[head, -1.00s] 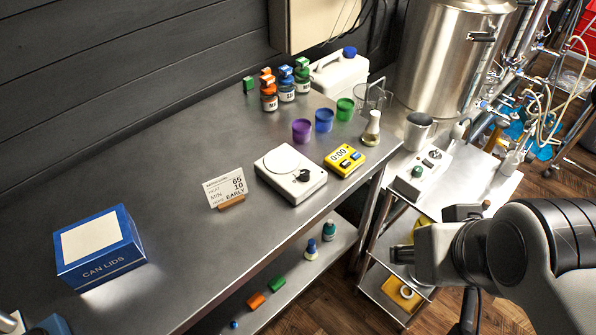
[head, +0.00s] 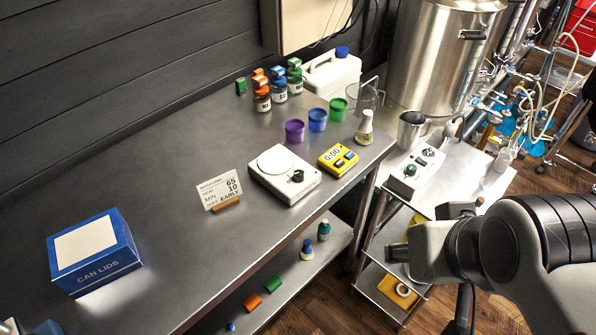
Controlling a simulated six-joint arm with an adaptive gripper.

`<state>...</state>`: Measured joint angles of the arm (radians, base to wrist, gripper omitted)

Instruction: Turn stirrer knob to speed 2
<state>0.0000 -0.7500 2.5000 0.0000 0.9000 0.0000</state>
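A white box-shaped device (head: 284,188) with a round pale plate and a black knob (head: 298,176) stands near the front edge of the steel bench; it looks like the stirrer. The knob's setting is too small to read. My gripper (head: 398,253) is at the lower right, beyond the bench's right end and over the cart, well apart from the knob. It is seen partly end-on, and its fingers are too unclear to tell open from shut. Nothing is visibly held.
A yellow timer (head: 338,160) stands right of the device, with purple (head: 295,131), blue and green cups behind. A card (head: 219,191) stands left of it. A flask (head: 364,128) is at the bench's right end. A white box with a green knob (head: 410,170) sits on the cart.

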